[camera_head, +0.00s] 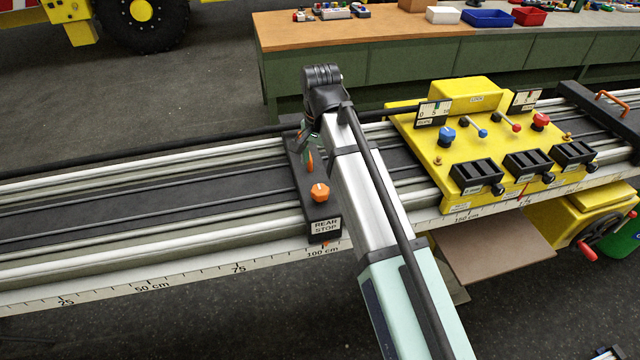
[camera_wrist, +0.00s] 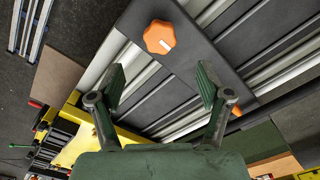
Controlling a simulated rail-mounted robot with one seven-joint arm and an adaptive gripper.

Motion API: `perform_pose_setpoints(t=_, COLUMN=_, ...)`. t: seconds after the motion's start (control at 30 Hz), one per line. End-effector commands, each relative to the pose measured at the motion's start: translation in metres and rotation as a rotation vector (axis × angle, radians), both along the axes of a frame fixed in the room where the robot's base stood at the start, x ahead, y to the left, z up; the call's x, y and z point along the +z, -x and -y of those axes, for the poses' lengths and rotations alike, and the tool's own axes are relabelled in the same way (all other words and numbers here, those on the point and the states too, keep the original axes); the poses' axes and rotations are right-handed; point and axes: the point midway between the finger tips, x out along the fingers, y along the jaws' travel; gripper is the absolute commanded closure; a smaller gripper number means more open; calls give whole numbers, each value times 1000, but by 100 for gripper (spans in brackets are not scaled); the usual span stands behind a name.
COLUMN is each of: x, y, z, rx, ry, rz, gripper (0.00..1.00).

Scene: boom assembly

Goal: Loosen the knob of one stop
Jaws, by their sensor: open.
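The rear stop (camera_head: 323,222) is a dark block across the rail, labelled "REAR STOP", near the 100 cm mark. Its orange knob (camera_head: 319,192) sits on top at the near end, with a pale line on it. In the wrist view the same knob (camera_wrist: 160,37) lies beyond my fingertips, roughly centred between them. A second orange part (camera_head: 310,160) stands on the block farther back; an orange piece also shows at the right in the wrist view (camera_wrist: 237,111). My gripper (camera_wrist: 161,78) is open and empty, apart from the knob. In the head view my arm partly hides it.
A yellow control panel (camera_head: 432,160) with levers and black handles stands on the rail to the right. Another dark block (camera_head: 600,112) with an orange handle is at the far right. The rail left of the stop is clear. A green bench (camera_head: 400,72) stands behind.

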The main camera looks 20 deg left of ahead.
Motion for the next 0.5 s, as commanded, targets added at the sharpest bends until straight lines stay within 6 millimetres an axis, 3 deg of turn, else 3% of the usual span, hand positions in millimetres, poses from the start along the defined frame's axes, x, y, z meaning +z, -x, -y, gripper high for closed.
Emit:
perform_pose_setpoints(t=0.3, x=-54, y=1, z=1, rx=0, ry=1, rz=-2, gripper=22)
perform_pose_setpoints(t=0.5, x=-77, y=1, z=0, rx=0, ry=1, rz=-1, gripper=22)
